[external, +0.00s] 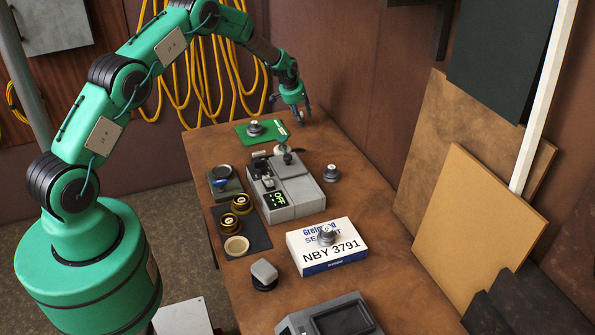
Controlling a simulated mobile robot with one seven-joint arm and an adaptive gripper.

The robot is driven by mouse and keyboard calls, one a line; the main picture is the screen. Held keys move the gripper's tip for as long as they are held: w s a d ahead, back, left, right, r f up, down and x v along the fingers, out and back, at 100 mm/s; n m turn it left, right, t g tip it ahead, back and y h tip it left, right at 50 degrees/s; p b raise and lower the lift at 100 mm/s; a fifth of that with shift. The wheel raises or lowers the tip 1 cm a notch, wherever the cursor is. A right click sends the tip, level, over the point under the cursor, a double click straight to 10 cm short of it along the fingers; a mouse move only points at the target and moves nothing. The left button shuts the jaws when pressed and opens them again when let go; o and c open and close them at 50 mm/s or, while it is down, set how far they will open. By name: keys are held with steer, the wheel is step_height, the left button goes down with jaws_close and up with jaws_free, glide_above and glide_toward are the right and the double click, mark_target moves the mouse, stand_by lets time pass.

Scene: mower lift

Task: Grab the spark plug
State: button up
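I cannot pick out the spark plug with certainty; objects near the far end of the table are small. A small pale piece (259,154) lies between the green mat (243,138) and the grey device, but I cannot tell what it is. My gripper (303,117) is at the far end of the table, right of the green mat, pointing down. Its two dark fingertips look apart, and nothing shows between them. I cannot tell how high it is above the table.
A grey device (298,190) with a lit "OFF" display stands mid-table. Round grey knobs sit on the green mat, on the bare table (331,172) and on a white-blue box (320,246). Gold rings (241,203) are at left. Boards lean at right. The table's right strip is mostly clear.

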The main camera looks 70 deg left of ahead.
mark_target(302, 112)
jaws_close()
steer(key=shift+r, duration=0.1)
steer(key=shift+r, duration=1.55)
steer(key=shift+s+d+r, duration=0.15)
steer(key=shift+s, duration=0.1)
steer(key=s+d, duration=0.2)
steer(key=s, duration=0.2)
steer(key=s+d+r, duration=0.1)
steer(key=s+d, duration=0.2)
steer(key=s, duration=0.1)
steer(key=s+d, duration=0.3)
steer(key=s, duration=0.2)
steer(key=shift+d+r, duration=0.2)
